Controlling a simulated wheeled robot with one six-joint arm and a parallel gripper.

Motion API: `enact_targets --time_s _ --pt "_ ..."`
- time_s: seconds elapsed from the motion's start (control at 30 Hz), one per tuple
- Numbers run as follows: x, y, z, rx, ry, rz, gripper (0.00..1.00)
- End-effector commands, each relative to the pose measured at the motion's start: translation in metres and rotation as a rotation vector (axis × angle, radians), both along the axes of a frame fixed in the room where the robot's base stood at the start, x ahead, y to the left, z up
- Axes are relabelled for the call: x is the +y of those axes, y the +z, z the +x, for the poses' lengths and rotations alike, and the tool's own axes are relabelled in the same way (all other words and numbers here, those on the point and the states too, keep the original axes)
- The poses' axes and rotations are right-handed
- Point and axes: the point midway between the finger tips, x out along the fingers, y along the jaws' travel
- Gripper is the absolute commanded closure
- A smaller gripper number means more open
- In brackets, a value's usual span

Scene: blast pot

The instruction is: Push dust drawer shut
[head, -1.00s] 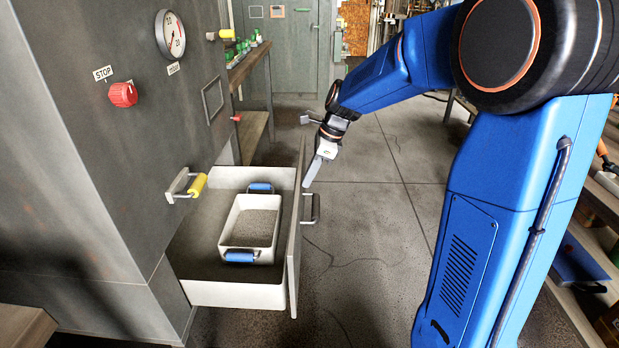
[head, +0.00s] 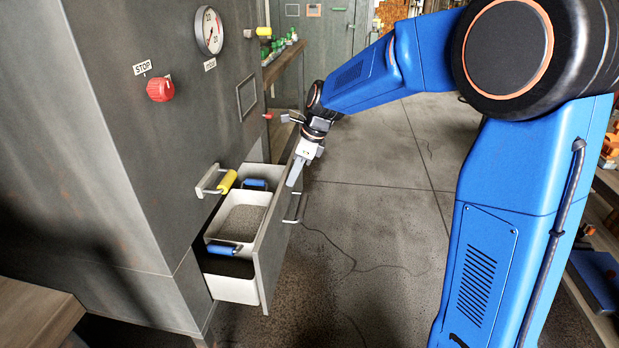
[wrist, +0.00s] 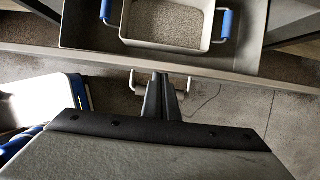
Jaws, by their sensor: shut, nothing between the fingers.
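The dust drawer (head: 262,262) sticks partly out of the grey cabinet in the head view. A white tray of grey grit with blue handles (head: 240,222) sits inside it. My gripper (head: 293,180) is shut and empty, at the outer face of the drawer front near its handle (head: 297,208). In the wrist view the shut fingers (wrist: 161,84) point at the drawer front (wrist: 220,73), with the handle (wrist: 146,91) around or just behind them. I cannot tell whether the fingertips touch the front.
The cabinet (head: 130,130) carries a red stop knob (head: 160,89), a gauge (head: 209,31) and a yellow-gripped handle (head: 226,182) above the drawer. A wooden surface (head: 35,310) is at lower left. The floor right of the drawer is clear.

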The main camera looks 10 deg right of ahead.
Motion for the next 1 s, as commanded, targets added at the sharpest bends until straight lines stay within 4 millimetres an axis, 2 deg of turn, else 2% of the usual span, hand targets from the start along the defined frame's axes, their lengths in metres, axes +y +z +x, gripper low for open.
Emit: enact_targets --time_s 0.03,0.6,0.8,1.0 --pt "0.01 0.0 0.003 -0.001 0.004 0.0 1.0" --pt "0.109 0.0 0.035 -0.001 0.004 0.0 1.0" --pt "0.132 0.0 0.043 -0.001 0.002 0.0 1.0" --pt "0.141 0.001 0.046 -0.001 0.001 0.0 1.0"
